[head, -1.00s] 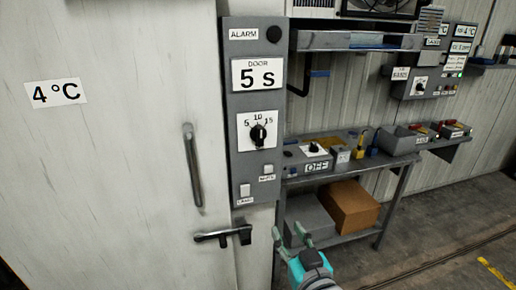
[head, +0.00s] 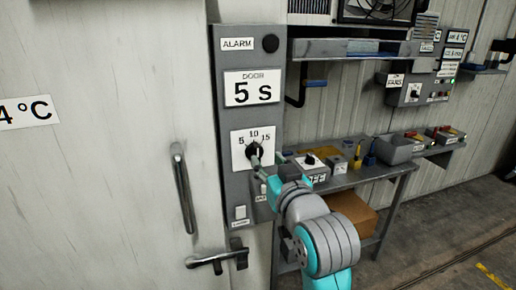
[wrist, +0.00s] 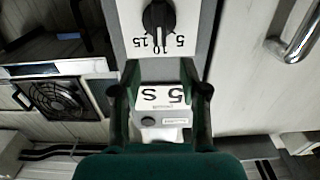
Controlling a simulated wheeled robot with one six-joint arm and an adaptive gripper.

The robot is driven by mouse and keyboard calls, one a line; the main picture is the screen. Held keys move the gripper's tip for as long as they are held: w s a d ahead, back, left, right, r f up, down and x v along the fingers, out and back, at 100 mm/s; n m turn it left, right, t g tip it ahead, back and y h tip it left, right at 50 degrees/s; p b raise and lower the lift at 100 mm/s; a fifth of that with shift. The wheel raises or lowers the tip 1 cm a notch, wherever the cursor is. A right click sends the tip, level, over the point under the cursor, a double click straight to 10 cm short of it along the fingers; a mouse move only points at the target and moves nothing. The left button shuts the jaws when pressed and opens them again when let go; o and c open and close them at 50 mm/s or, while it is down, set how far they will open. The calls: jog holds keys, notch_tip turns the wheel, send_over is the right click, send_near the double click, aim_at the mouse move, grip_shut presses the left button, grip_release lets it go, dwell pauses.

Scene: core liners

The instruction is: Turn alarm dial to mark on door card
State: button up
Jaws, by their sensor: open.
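The alarm dial (head: 254,150) is a black knob on a white scale plate marked 5, 10 and 15, on the grey alarm panel (head: 233,190). In the wrist view the dial (wrist: 158,15) is upside down at the top edge, partly cut off; its white pointer line seems to face the 10. The door card (head: 252,88) reads 5 s and sits above the dial; it also shows upside down in the wrist view (wrist: 162,97). My gripper (head: 267,160) is open and empty, in front of the panel by the dial. Its fingers partly cover the dial's lower right in the head view.
A bench (head: 375,172) with small boxes stands right of my arm. A shelf (head: 355,48) juts out above it.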

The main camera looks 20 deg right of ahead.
aim_at(258, 148)
jog(key=w, duration=0.7)
jog(key=shift+w, duration=0.2)
grip_shut()
